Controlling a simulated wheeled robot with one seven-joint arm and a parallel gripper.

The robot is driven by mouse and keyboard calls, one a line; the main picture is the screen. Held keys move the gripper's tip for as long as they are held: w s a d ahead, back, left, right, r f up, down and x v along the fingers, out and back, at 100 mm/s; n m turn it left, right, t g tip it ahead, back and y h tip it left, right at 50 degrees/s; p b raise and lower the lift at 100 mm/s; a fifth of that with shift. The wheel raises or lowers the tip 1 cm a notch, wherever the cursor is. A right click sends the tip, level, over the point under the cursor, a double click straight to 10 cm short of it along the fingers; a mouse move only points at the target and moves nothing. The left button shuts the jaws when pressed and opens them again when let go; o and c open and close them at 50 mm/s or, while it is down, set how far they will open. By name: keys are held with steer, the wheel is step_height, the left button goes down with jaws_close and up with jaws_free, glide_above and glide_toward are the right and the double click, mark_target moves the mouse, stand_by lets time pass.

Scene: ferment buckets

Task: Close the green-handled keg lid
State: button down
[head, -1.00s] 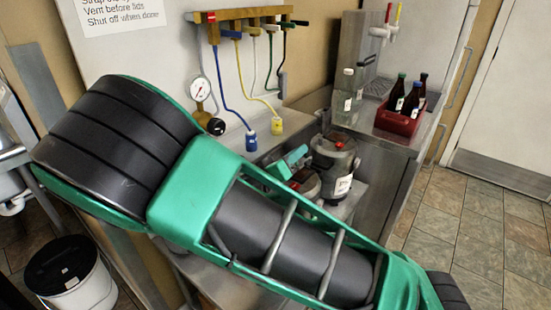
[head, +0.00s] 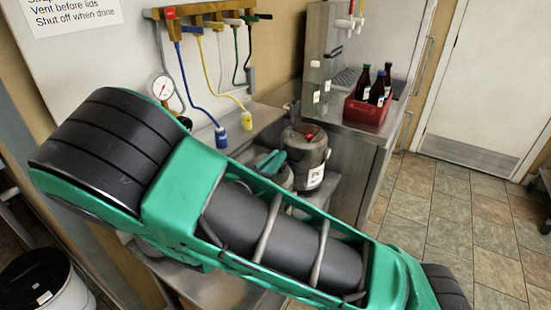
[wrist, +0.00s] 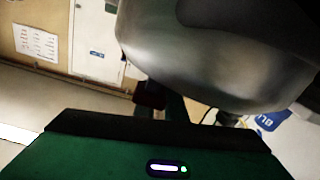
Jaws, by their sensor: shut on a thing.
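The keg in the wrist view (wrist: 220,55) is a large grey metal body filling the upper right, very close to my gripper (wrist: 160,100). My gripper is shut; its dark jaws are small and shadowed, and what they hold seems to be the green lid handle, though the contact is not clear. In the head view a teal-green piece (head: 270,162) shows over a low keg (head: 284,180) behind my arm; I cannot tell whether it is the handle or part of my gripper. My arm hides most of that keg, and the lid's seating is not visible.
A labelled grey keg with a red-marked top (head: 306,155) stands just right of it. A red crate of dark bottles (head: 366,110) sits on the steel counter. Hoses with blue and yellow ends hang from a wall rack (head: 205,12). Tiled floor is free at right.

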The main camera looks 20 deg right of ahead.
steer(key=shift+s+d+f, duration=0.15)
steer(key=shift+f, duration=0.15)
steer(key=c, duration=1.9)
jaws_free()
steer(key=shift+o, duration=0.2)
steer(key=shift+r, duration=0.1)
steer(key=shift+s+a, duration=0.15)
steer(key=shift+a, duration=0.3)
steer(key=v, duration=1)
steer(key=shift+d, duration=0.1)
